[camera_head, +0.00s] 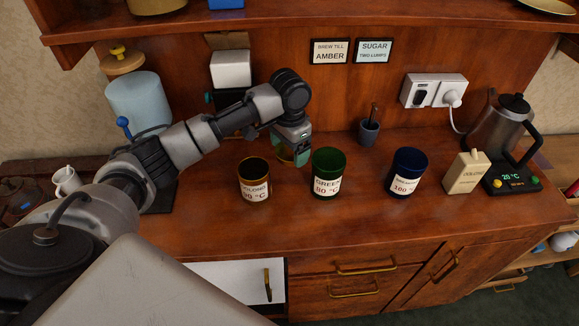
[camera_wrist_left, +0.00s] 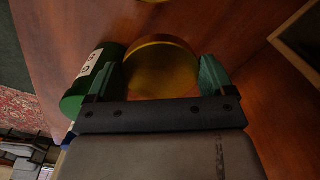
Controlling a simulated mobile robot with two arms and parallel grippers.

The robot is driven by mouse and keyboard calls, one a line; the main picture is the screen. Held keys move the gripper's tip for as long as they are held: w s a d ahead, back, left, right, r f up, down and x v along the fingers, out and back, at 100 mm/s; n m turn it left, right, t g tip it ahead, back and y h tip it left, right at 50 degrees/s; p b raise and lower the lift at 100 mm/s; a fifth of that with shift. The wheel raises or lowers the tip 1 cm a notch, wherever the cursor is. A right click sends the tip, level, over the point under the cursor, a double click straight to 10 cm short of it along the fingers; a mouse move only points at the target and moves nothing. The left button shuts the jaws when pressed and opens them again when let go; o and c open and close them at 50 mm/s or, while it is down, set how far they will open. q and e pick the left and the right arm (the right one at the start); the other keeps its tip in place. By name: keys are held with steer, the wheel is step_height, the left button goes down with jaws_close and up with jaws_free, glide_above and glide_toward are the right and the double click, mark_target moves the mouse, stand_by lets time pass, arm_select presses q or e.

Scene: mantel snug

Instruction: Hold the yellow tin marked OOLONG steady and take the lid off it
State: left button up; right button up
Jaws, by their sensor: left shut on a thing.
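My left gripper (camera_head: 290,155) reaches down at the back middle of the wooden counter, behind the labelled cups. An amber cup (camera_head: 254,182) with a label that seems to read OOLONG stands in front and to the left. My right gripper is not in view.
A green cup (camera_head: 328,172) stands close to the right of the gripper, also in the wrist view (camera_wrist_left: 95,85). A blue cup (camera_head: 407,172), a cream box (camera_head: 466,172) and a kettle (camera_head: 502,127) stand farther right. The counter's front strip is clear.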

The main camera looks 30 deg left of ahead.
mark_target(289, 176)
arm_select(q)
step_height(289, 176, down, 7)
steer(key=shift+r, duration=0.1)
steer(key=shift+w+a+f+p, duration=0.15)
steer(key=shift+f+p, duration=0.25)
steer(key=shift+f, duration=0.25)
steer(key=shift+f, duration=0.1)
steer(key=o, duration=0.7)
step_height(289, 176, up, 12)
steer(key=shift+r+b, duration=0.15)
steer(key=shift+b, duration=0.2)
